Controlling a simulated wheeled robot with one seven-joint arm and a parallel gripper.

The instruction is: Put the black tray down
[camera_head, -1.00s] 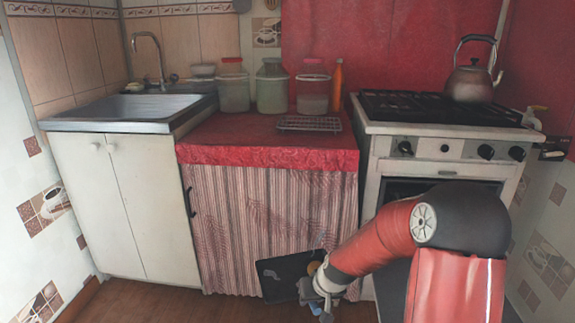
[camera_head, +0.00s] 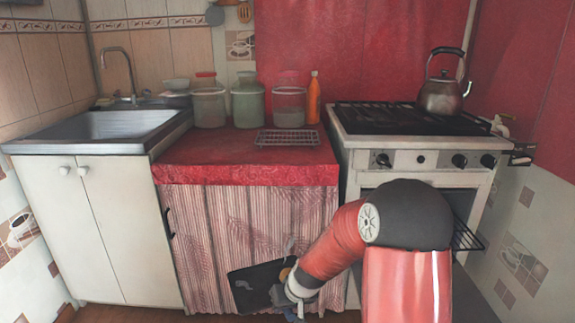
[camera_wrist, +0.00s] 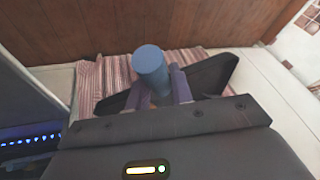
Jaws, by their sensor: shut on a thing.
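The black tray (camera_head: 252,284) hangs tilted in front of the striped curtain, below the red counter. My gripper (camera_head: 287,290) is shut on it at its right side, low in the head view. In the wrist view the black tray (camera_wrist: 213,75) lies behind the fingers of my gripper (camera_wrist: 160,98), and a blue cylindrical thing (camera_wrist: 150,68) stands up between them; I cannot tell what it is. The fingers hide part of the tray's edge. The tray is well below the countertop.
The red oilcloth counter (camera_head: 210,155) has a wire rack (camera_head: 287,138), several jars and an orange bottle (camera_head: 313,98) at the back; its front is clear. A sink (camera_head: 105,130) is at left. The stove (camera_head: 410,125) at right bears a kettle (camera_head: 441,92); its oven rack (camera_head: 467,238) sticks out.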

